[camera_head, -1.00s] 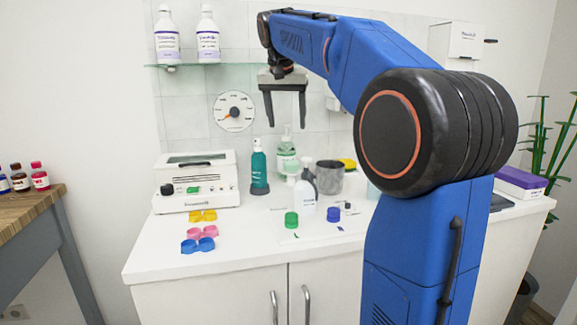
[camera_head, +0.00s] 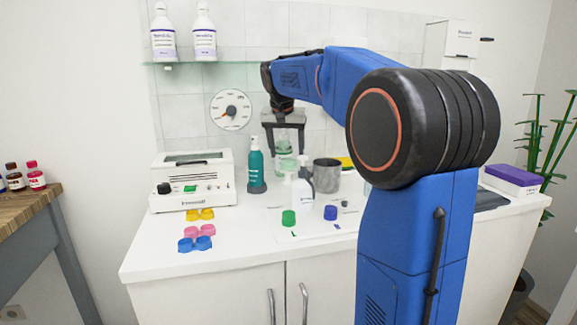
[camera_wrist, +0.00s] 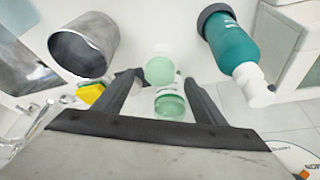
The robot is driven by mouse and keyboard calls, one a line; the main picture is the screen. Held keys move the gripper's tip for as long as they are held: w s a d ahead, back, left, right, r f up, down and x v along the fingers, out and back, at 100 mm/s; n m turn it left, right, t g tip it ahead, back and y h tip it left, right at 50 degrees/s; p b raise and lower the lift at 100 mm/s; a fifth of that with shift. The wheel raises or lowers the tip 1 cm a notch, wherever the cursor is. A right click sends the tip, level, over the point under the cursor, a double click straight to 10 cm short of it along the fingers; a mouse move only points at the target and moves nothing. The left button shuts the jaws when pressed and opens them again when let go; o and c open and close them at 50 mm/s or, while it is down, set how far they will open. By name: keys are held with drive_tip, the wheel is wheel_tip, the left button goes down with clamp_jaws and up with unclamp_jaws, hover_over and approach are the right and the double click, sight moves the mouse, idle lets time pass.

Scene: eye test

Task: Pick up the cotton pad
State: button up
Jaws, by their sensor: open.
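I cannot make out a cotton pad in either view. My gripper (camera_head: 284,150) is open and empty, pointing down above the back of the white counter (camera_head: 225,258). Its fingers also show in the wrist view (camera_wrist: 160,80), spread apart.
A teal spray bottle (camera_head: 256,168) stands left of the gripper, a grey metal cup (camera_head: 326,176) right. A white device (camera_head: 192,182) stands further left. Coloured lens cases (camera_head: 197,244) and green and blue caps (camera_head: 289,218) lie forward. A glass shelf (camera_head: 220,63) hangs above.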

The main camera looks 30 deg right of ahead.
sight(288, 161)
drive_tip(key=x, duration=0.3)
drive_tip(key=shift+f, duration=0.35)
drive_tip(key=c, duration=1.1)
drive_tip(key=shift+w+r, duration=0.1)
drive_tip(key=shift+r, duration=1.7)
drive_tip(key=s+a, duration=0.7)
drive_tip(key=s, duration=0.1)
drive_tip(key=s+a, duration=0.7)
drive_tip(key=s, duration=0.1)
drive_tip(key=s+a, duration=0.7)
drive_tip(key=s, duration=0.1)
drive_tip(key=shift+a, duration=0.1)
